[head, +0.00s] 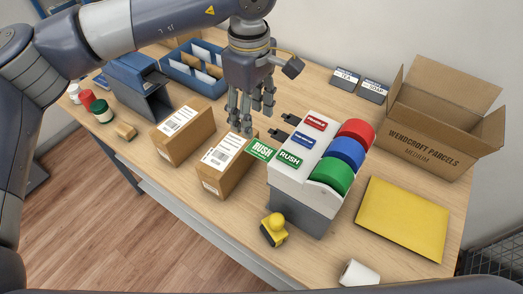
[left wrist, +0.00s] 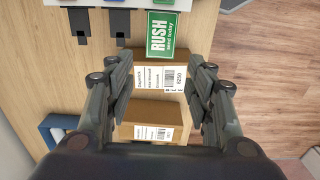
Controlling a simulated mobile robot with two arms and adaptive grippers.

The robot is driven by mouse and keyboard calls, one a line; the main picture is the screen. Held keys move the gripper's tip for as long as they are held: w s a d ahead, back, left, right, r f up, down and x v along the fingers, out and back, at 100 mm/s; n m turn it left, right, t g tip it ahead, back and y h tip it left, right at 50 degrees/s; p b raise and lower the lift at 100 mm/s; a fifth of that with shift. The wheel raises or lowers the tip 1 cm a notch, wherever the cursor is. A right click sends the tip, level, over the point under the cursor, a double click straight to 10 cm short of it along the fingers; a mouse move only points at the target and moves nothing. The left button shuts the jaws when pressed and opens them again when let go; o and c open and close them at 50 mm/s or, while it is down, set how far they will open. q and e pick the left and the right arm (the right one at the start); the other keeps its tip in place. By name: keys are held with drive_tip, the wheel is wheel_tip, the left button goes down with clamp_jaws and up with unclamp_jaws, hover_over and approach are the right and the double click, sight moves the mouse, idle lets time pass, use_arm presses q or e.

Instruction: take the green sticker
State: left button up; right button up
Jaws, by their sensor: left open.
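The green sticker (head: 262,150) reads RUSH and sticks out of the left side of the label dispenser (head: 301,180), at its green-marked slot. The sticker also shows near the top of the left wrist view (left wrist: 163,34). My left gripper (head: 246,118) is open and empty, pointing down above the two parcels and just behind the sticker. In the left wrist view its fingers stand apart (left wrist: 160,70), with the sticker beyond the tips. I see no contact with the sticker. My right gripper does not show.
Two labelled brown parcels (head: 182,135), (head: 227,168) stand left of the dispenser. A yellow-handled stamp (head: 274,230) and a yellow envelope (head: 402,218) lie in front and right. An open carton (head: 425,140) is at back right. A blue divided tray (head: 196,70) stands behind.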

sight(254, 146)
use_arm(q)
wheel_tip(254, 146, down, 8)
drive_tip(key=b, duration=0.4)
drive_tip(key=shift+r, duration=0.15)
drive_tip(key=shift+f+b, duration=0.55)
drive_tip(key=shift+b, duration=0.3)
drive_tip(key=c, duration=0.5)
